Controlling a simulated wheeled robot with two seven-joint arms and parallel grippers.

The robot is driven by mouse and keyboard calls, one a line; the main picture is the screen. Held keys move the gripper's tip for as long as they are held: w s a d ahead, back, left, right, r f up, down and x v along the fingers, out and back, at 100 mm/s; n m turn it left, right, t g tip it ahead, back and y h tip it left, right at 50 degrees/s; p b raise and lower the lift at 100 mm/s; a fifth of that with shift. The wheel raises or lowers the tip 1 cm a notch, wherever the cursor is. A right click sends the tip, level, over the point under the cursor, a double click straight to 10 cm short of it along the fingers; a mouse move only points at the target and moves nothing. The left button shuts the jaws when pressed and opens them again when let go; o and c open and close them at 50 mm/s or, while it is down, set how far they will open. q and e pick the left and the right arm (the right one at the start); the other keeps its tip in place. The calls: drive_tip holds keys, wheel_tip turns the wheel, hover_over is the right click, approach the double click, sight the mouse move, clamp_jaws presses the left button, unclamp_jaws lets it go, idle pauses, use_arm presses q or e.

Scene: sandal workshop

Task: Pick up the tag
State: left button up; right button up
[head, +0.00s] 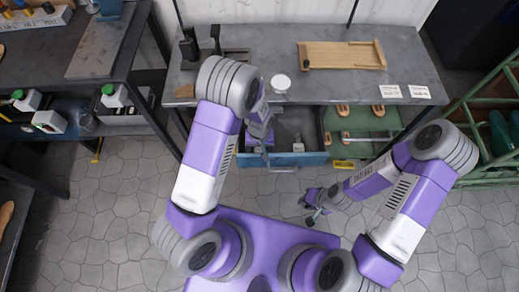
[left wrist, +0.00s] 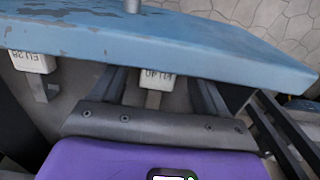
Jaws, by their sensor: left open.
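Two white tags with dark upside-down print show in the left wrist view: one reading EU 40 (left wrist: 157,78) and one reading EU 38 (left wrist: 33,62). Both are by the inner side of the blue drawer front. My left gripper (left wrist: 160,88) is open, with its fingers on either side of the EU 40 tag in the picture; contact cannot be told. In the head view my left gripper (head: 267,157) reaches down into the open blue drawer (head: 299,159). One white tag (head: 298,147) shows to its right there. My right gripper (head: 311,210) hangs over the floor, away from the drawer.
The workbench (head: 340,88) above the drawer holds a wooden tray (head: 342,55), a white round dish (head: 280,83) and two white cards (head: 404,92). A green board with sandal parts (head: 357,123) lies right of the drawer. A green rack (head: 490,130) stands far right.

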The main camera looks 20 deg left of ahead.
use_arm(q)
drive_tip(key=shift+f, duration=0.5)
drive_tip(key=shift+r, duration=0.1)
drive_tip(key=c, duration=1.1)
drive_tip(key=shift+c, duration=0.2)
